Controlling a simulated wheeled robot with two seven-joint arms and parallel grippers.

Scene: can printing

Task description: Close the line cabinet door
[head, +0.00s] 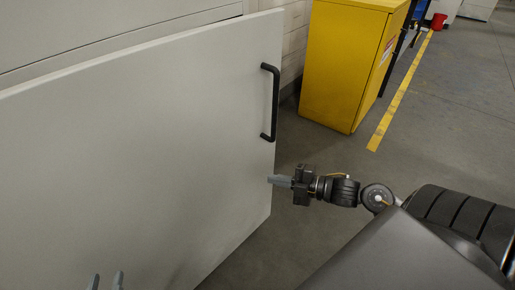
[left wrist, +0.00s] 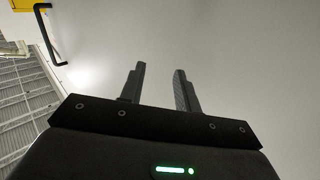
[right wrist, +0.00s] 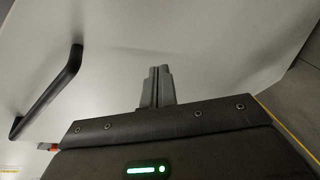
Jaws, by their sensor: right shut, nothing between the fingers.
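The line cabinet door (head: 150,140) is a large pale grey panel filling the left of the head view. It stands ajar, its free edge apart from the cabinet body (head: 120,28) behind it. A black bar handle (head: 270,102) is near its free edge; it also shows in the right wrist view (right wrist: 48,92) and the left wrist view (left wrist: 48,35). My right gripper (head: 272,180) is shut and empty, its tips at the door's free edge below the handle. My left gripper (head: 106,282) is open, fingers apart, facing the door's panel in the left wrist view (left wrist: 160,82).
A yellow cabinet (head: 345,65) stands beyond the door's free edge. A yellow floor line (head: 402,88) runs past it. A red bucket (head: 439,21) is far back. The grey floor at right is clear.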

